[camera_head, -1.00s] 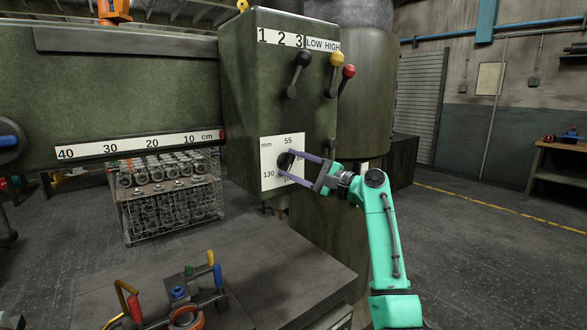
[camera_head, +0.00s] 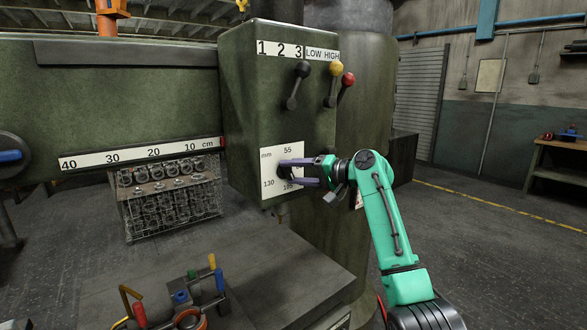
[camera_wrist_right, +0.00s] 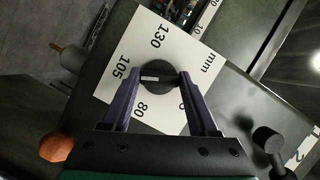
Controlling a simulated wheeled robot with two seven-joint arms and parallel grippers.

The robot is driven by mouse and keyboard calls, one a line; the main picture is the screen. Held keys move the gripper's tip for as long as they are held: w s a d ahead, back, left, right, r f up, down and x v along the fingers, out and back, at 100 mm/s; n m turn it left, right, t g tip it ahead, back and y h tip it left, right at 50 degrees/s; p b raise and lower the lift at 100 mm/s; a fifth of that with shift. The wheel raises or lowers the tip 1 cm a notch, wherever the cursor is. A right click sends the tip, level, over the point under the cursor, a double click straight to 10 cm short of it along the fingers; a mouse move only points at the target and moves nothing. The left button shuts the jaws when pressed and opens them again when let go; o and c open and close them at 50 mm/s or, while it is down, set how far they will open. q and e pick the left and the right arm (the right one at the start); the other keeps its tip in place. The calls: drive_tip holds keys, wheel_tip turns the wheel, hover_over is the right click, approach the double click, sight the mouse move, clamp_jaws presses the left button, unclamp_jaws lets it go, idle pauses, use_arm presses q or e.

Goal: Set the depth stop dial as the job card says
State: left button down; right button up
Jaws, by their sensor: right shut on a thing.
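The depth stop dial is a dark round knob (camera_wrist_right: 157,78) on a white scale plate (camera_head: 267,155) on the green machine head. In the right wrist view the plate reads 130, 105 and 80, with another number partly hidden by a finger. A short white mark on the knob lies on its left part, towards the 105 side; I cannot read it exactly. My right gripper (camera_wrist_right: 158,88) is shut on the knob, a finger on each side. In the head view it (camera_head: 284,171) comes from the right and covers part of the plate. My left gripper is out of view.
Black, yellow and red levers (camera_head: 334,85) stick out above the plate. A wire crate (camera_head: 170,228) of castings stands behind the machine table (camera_head: 310,275). A fixture with coloured handles (camera_head: 188,305) sits at the table's front. Open floor lies to the right.

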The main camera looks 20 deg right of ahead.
drive_tip(key=n+h+p, duration=0.1)
drive_tip(key=n, duration=0.1)
drive_tip(key=n+h+p, duration=0.1)
drive_tip(key=n, duration=0.1)
drive_tip(key=shift+a+r+n+h, duration=0.1)
drive_tip(key=shift+r+n+h, duration=0.1)
drive_tip(key=shift+n+h, duration=0.2)
drive_tip(key=n+h+p, duration=0.1)
drive_tip(key=n, duration=0.1)
drive_tip(key=n+h+p, duration=0.1)
drive_tip(key=n+h, duration=0.1)
drive_tip(key=shift+s+a+t, duration=0.1)
drive_tip(key=shift+t, duration=0.2)
idle(0.4)
drive_tip(key=o, duration=1.4)
